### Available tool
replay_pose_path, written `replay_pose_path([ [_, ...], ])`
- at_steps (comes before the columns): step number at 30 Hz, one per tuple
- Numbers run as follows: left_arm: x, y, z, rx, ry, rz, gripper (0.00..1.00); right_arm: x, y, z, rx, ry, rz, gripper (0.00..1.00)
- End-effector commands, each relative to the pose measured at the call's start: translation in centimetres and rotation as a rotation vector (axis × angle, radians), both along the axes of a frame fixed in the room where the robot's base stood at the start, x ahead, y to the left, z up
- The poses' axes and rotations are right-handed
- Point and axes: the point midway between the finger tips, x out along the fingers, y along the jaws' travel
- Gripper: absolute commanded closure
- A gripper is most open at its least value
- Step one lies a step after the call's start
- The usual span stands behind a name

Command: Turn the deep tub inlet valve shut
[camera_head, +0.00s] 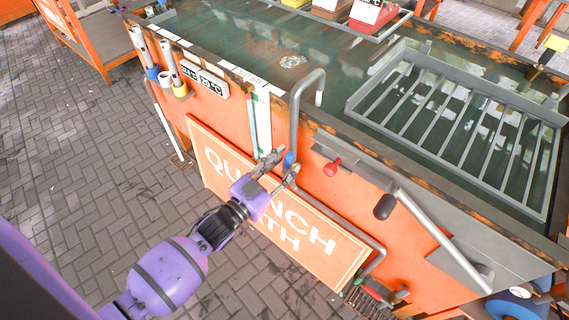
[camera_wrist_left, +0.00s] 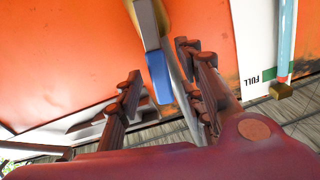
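The orange quench bath (camera_head: 310,190) has a grey pipe (camera_head: 296,110) bent over its near rim. A blue lever (camera_head: 289,160), which looks like the inlet valve's handle, sits at the pipe's lower end. My left gripper (camera_head: 280,170) is open right at this lever. In the left wrist view the blue lever (camera_wrist_left: 160,84) hangs from the grey pipe between the two spread fingers (camera_wrist_left: 158,88). I cannot tell whether either finger touches it. My right gripper is not in view.
A red knob (camera_head: 332,167) and a grey lever bar (camera_head: 430,222) with a dark grip are to the right on the bath's front. A level gauge (camera_head: 265,125) stands left of the pipe. A slatted rack (camera_head: 455,120) lies over the water. Paved floor (camera_head: 80,170) is clear at left.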

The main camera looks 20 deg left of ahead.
Motion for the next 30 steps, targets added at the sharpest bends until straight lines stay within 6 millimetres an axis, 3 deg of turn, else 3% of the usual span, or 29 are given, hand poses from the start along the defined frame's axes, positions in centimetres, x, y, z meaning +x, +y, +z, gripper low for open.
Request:
replay_pose_path([
  [9,0.34,-0.13,-0.06,0.001,0.002,0.0,0.64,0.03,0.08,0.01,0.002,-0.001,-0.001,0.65],
  [18,0.32,-0.12,-0.06,0.001,0.002,0.0,1.0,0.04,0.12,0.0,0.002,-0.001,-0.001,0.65],
  [30,0.27,-0.21,-0.08,0.011,-0.002,0.0,1.0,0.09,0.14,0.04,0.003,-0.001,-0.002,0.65],
])
